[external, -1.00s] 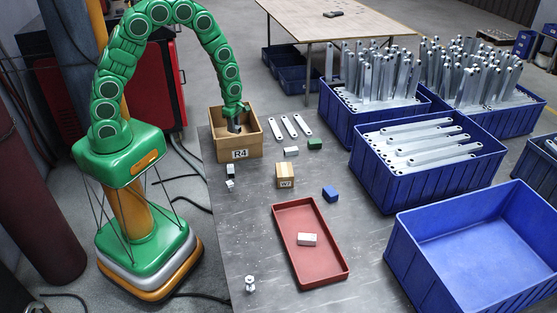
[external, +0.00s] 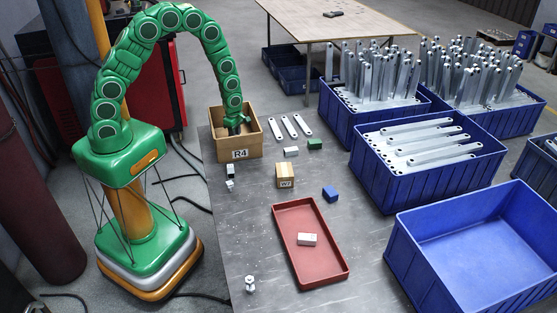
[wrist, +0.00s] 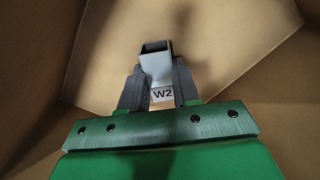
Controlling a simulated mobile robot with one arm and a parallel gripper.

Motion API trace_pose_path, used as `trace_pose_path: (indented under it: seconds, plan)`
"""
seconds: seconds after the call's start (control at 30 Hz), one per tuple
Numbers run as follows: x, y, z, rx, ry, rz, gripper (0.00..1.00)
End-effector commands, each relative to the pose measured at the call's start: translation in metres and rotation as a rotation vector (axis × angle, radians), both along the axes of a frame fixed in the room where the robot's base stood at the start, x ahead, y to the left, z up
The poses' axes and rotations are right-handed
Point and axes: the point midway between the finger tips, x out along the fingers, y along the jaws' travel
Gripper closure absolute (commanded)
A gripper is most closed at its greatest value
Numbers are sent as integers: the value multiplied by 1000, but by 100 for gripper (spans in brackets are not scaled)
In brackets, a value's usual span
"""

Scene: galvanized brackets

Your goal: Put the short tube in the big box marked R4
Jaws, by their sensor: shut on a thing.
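The big cardboard box marked R4 (external: 239,154) stands open at the far left end of the grey table. My gripper (external: 236,131) reaches down into it, its fingertips hidden by the box wall. In the wrist view my gripper (wrist: 160,88) is shut on a short grey square tube (wrist: 157,66), its hollow end showing. Brown cardboard walls surround the gripper there. I cannot tell whether the tube touches the box floor.
A small cardboard box (external: 285,176), a green block (external: 315,144), a white block (external: 291,151) and a blue block (external: 330,194) stand nearby. Flat brackets lie beside R4. A red tray (external: 336,272) holds a white block. Blue crates (external: 385,190) line the right side.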

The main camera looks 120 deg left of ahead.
Motion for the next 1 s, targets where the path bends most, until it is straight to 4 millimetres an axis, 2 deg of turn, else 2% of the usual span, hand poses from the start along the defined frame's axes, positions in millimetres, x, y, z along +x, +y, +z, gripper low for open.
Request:
trace_pose_path:
  seconds: [0.03, 0.07, 0.2, 0.23, 0.63, 1.0]
  plan:
    - [0, 0, -1, 0, 0, 0, 100]
    - [0, 0, -2, 0, 0, 0, 68]
    - [0, 0, -1, 0, 0, 0, 46]
    - [0, 0, -1, 0, 0, 0, 43]
    - [0, 1, 3, 2, -1, 0, 43]
    - [0, 1, 43, 2, -1, 0, 43]
